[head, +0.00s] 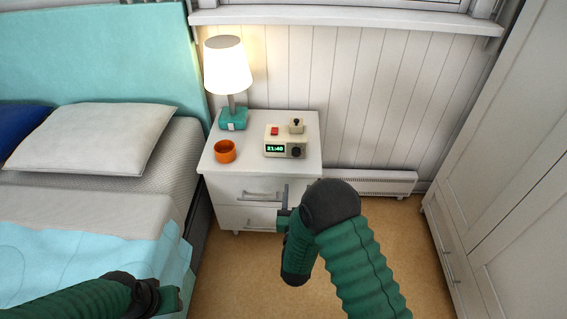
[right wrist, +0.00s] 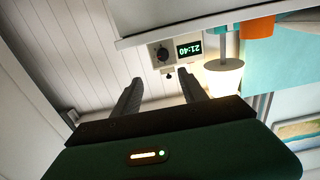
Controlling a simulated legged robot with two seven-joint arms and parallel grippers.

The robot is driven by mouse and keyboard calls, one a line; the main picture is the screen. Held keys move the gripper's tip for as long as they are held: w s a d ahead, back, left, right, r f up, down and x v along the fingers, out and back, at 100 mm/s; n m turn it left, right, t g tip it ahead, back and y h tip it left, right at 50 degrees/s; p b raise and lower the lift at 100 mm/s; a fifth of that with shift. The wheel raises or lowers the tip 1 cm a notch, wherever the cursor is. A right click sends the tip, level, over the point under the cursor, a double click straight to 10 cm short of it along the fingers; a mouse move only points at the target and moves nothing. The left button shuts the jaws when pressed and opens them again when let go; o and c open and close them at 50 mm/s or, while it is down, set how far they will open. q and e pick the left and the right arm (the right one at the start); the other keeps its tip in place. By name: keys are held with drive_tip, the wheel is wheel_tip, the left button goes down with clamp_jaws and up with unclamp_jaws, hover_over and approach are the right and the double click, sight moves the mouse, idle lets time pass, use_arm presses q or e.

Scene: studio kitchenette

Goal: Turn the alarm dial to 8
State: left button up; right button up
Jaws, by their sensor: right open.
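A cream alarm clock (head: 286,141) stands on the white nightstand (head: 252,166). Its green display reads 21:40. A dark round dial (head: 296,152) sits on its front, right of the display. A red button and a small black-topped part are on top. The dial setting is too small to read. In the right wrist view the clock appears upside down, with its dial (right wrist: 162,54) beyond the fingers. My right gripper (head: 283,203) is in front of the nightstand, open and empty, apart from the clock. My left gripper (head: 172,298) is low beside the bed; its jaws are unclear.
An orange cup (head: 225,151) and a lit lamp (head: 228,70) with a teal base stand left of the clock. The bed (head: 100,200) is at left, the white wardrobe (head: 500,150) at right. A heater (head: 370,184) runs along the wall.

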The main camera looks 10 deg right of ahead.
drive_tip(key=b, duration=0.3)
approach(296, 153)
drive_tip(key=shift+w+f, duration=0.25)
drive_tip(key=shift+w, duration=0.5)
drive_tip(key=x, duration=0.2)
drive_tip(key=b+x, duration=0.1)
drive_tip(key=x, duration=0.1)
drive_tip(key=b+x, duration=0.1)
drive_tip(key=x, duration=0.2)
drive_tip(key=shift+d, duration=0.25)
drive_tip(key=shift+a+r, duration=0.1)
drive_tip(key=shift+r, duration=0.1)
clamp_jaws()
